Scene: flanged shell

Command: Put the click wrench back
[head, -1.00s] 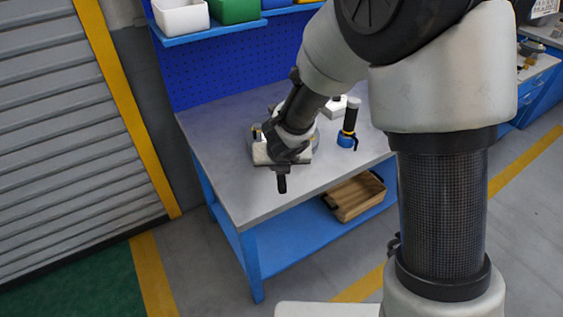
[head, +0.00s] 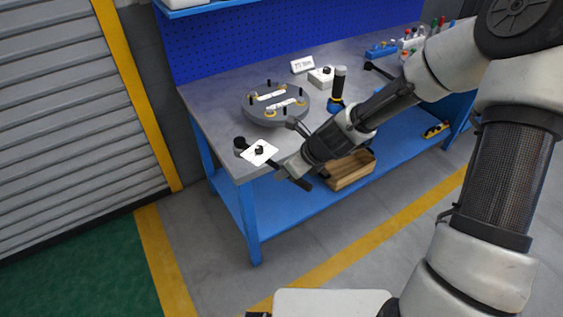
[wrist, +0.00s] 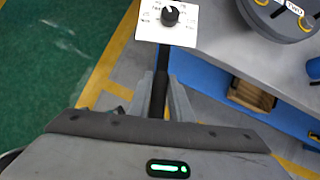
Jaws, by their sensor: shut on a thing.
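The flanged shell (head: 256,116), a grey disc with upright bolts, sits on the bench behind the gripper.
On the bench (head: 205,95) stand an upright black-handled tool (head: 338,84) with a blue base, a white box (head: 320,77) and a small sign (head: 302,65). Coloured tools are at the back right. A wooden crate (head: 350,172) is on the lower shelf. Floor in front is clear.

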